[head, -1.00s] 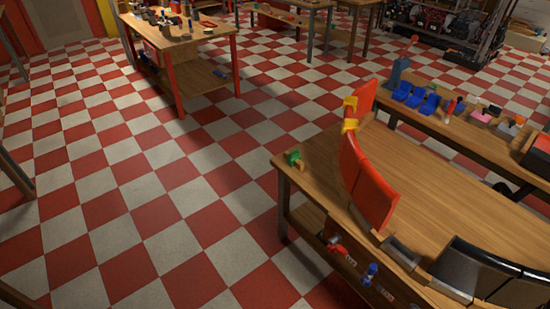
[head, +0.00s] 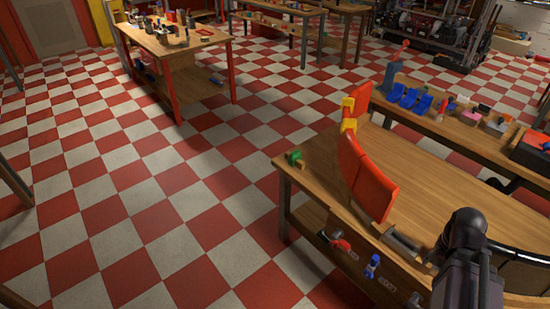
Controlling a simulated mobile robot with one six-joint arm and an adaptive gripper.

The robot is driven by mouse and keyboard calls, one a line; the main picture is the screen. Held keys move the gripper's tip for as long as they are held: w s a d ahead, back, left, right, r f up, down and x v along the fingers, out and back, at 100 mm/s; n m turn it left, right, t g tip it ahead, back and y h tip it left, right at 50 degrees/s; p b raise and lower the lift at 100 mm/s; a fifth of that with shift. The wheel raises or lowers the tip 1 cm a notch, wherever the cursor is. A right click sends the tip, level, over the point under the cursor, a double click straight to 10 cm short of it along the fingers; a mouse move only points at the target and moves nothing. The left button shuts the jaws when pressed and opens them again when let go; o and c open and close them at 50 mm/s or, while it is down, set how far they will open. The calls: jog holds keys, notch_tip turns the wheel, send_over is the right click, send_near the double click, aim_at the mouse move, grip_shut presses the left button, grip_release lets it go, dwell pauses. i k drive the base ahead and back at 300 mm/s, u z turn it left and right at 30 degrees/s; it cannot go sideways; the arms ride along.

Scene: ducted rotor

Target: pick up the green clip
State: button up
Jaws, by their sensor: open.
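The green clip (head: 294,156) is small in the head view. It sits near the left corner of the wooden bench (head: 315,175), apart from the red curved panel. A small tan or yellow piece is right against it; I cannot tell whether it is part of the clip. A dark link of my arm (head: 465,250) shows at the lower right, over the bench's front side. My gripper's fingers do not show.
A red curved panel (head: 368,180) with yellow clamps (head: 348,117) stands on the bench, right of the clip. Another bench with blue holders (head: 410,98) is behind. A cluttered table (head: 175,40) is far left. The checkered floor (head: 150,210) left of the bench is clear.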

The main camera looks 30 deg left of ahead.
aim_at(294, 156)
jog(key=u, duration=1.1)
jog(key=k, duration=1)
jog(key=i, duration=0.9)
